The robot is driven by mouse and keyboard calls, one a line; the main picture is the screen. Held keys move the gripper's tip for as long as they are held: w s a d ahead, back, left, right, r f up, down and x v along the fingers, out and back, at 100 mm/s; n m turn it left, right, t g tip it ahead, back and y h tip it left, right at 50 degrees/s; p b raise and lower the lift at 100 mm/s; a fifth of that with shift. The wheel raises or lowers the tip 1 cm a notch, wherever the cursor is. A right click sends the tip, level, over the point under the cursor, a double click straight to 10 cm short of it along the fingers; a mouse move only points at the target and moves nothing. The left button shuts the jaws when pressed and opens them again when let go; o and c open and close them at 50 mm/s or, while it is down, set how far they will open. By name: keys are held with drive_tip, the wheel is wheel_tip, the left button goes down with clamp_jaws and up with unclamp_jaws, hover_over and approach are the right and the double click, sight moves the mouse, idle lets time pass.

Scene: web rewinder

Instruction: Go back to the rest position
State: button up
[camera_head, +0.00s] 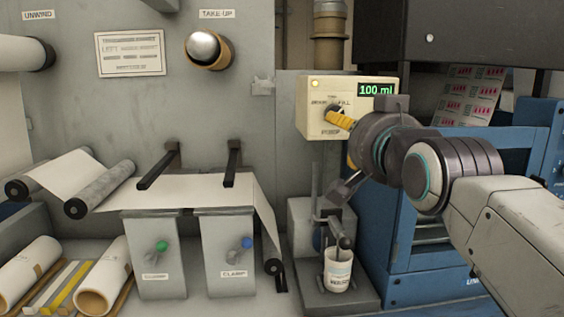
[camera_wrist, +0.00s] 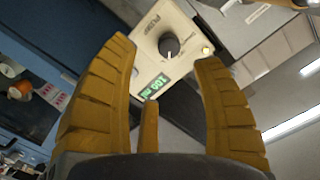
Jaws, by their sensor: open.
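My gripper (camera_head: 345,137) is in front of the cream pump box (camera_head: 313,92), with its yellow fingers by the dark knob on the box's face. In the wrist view, my gripper (camera_wrist: 168,85) is open and its fingers stand apart with nothing between them. The dark knob (camera_wrist: 169,45) shows beyond the fingertips, between them and apart from them. The green display (camera_head: 376,90) on the box reads 100 ml. My arm reaches in from the lower right.
Below my gripper, a small white cup (camera_head: 338,270) stands under a lever device. Two clamp boxes (camera_head: 226,256) with green and blue knobs stand left of it. A blue machine frame (camera_head: 400,245) is close behind my arm. Paper rolls (camera_head: 103,276) lie at the lower left.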

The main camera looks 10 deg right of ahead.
drive_tip(key=s+f+n+g+p, duration=0.2)
drive_tip(key=s+f+g, duration=0.1)
drive_tip(key=f, duration=0.5)
drive_tip(key=s+f+n+g+p, duration=0.1)
drive_tip(key=s+f+g+p, duration=0.2)
drive_tip(key=f, duration=0.5)
drive_tip(key=s+f+n+g+p, duration=0.3)
drive_tip(key=s+f+g, duration=0.5)
drive_tip(key=s+f, duration=0.6)
drive_tip(key=s, duration=0.3)
drive_tip(key=shift+s+f, duration=0.3)
drive_tip(key=shift+s, duration=0.1)
